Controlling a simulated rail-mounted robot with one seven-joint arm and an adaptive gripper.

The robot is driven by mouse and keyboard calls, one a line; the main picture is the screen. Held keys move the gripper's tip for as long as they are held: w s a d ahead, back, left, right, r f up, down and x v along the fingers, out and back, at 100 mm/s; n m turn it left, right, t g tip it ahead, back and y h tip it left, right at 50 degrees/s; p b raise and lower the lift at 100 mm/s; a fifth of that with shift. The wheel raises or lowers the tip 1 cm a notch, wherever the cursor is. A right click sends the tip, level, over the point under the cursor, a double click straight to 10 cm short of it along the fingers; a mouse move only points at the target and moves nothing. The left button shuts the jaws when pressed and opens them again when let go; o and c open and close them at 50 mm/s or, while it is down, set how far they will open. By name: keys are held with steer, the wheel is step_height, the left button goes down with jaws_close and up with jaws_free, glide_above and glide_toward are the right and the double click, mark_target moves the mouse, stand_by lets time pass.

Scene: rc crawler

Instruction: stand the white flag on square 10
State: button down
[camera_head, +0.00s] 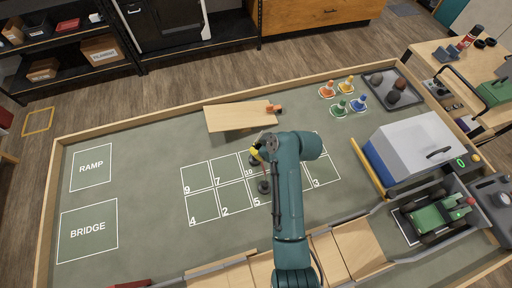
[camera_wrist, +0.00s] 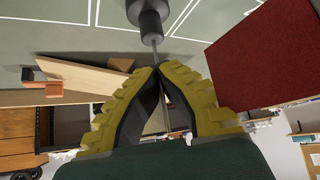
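My gripper (camera_head: 257,152) is low over the numbered grid in the camera_head view, by the square labelled 10 (camera_head: 249,171). In the camera_wrist view its yellow, black-lined fingers (camera_wrist: 160,70) come together around a thin grey pole (camera_wrist: 154,52). The pole runs into a dark grey round base (camera_wrist: 148,16). A dark round base (camera_head: 264,186) stands near square 5 in the camera_head view. I cannot tell whether the held base touches the mat.
A wooden board (camera_head: 235,117) with an orange block (camera_head: 274,108) lies behind the grid. Small coloured cones (camera_head: 327,91), a dark tray (camera_head: 410,91) and a grey box (camera_head: 415,142) are at right.

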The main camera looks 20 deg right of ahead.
steer(key=c, duration=1.8)
jaws_free()
steer(key=shift+f, duration=0.15)
steer(key=o, duration=0.6)
steer(key=shift+c, duration=0.2)
steer(key=shift+r, duration=0.3)
steer(key=v, duration=1.2)
steer(key=w+a+r+m+t+h, duration=0.2)
steer(key=a+r+t, duration=0.2)
steer(key=r, duration=0.7)
steer(key=w+a+r+m+t+h, duration=0.15)
steer(key=a+r+t, duration=0.3)
steer(key=r, duration=0.65)
steer(key=s+a+r+m+t, duration=0.1)
steer(key=s+a+r+t, duration=0.1)
steer(key=r, duration=0.6)
steer(key=s+a+r+m+t, duration=0.1)
steer(key=s+a+r+t, duration=0.1)
steer(key=s+r+t, duration=0.3)
step_height(320, 180, up, 3)
steer(key=shift+s+a+f+h, duration=0.1)
steer(key=shift+s+a+h, duration=0.25)
steer(key=shift+s, duration=0.45)
